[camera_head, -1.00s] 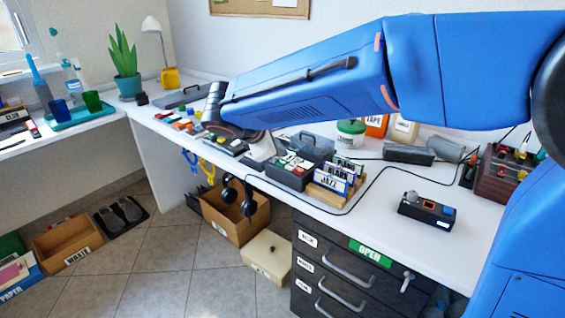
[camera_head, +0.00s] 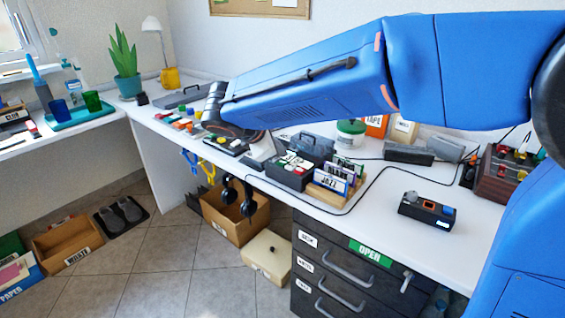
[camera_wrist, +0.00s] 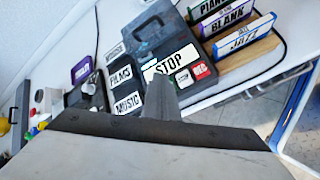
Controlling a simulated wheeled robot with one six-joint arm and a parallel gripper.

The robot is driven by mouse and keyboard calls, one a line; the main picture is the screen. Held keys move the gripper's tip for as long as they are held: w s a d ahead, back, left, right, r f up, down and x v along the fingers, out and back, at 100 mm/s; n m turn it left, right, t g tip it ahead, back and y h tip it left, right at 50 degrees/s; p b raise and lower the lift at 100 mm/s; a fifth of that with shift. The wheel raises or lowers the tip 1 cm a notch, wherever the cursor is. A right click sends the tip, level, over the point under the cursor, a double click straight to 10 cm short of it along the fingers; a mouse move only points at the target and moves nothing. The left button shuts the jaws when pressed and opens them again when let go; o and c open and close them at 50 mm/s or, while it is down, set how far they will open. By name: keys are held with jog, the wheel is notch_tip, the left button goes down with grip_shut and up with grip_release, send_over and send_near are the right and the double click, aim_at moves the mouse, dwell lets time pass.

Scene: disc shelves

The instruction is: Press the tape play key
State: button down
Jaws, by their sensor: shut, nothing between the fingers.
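The tape player (camera_head: 290,180) is a dark box with white, red and green keys on top, standing on the white desk near its front edge. In the wrist view the tape player (camera_wrist: 202,84) shows a large white STOP label (camera_wrist: 171,63), a red REC key (camera_wrist: 200,69) and a small pale key (camera_wrist: 184,78). I cannot make out a play key there; my gripper covers part of the player. My gripper (camera_wrist: 160,92) is shut and empty, its tip over or beside the player's near side. In the head view my gripper (camera_head: 260,153) is just left of the player. Contact cannot be told.
A wooden rack of labelled cases (camera_head: 333,186) stands right of the player. A dark handled case (camera_head: 312,146) is behind it. Labelled dark boxes (camera_wrist: 122,77) lie left in the wrist view. A black cable crosses the desk. Headphones (camera_head: 247,198) hang at the front edge.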

jog(key=shift+f, duration=0.2)
dwell(0.4)
jog(key=shift+f, duration=0.25)
jog(key=shift+f, duration=0.4)
dwell(0.8)
jog(key=shift+r, duration=0.85)
jog(key=shift+r, duration=0.15)
notch_tip(320, 180, up, 5)
jog(key=shift+f, duration=0.15)
dwell(0.6)
jog(key=shift+s, duration=0.1)
dwell(0.4)
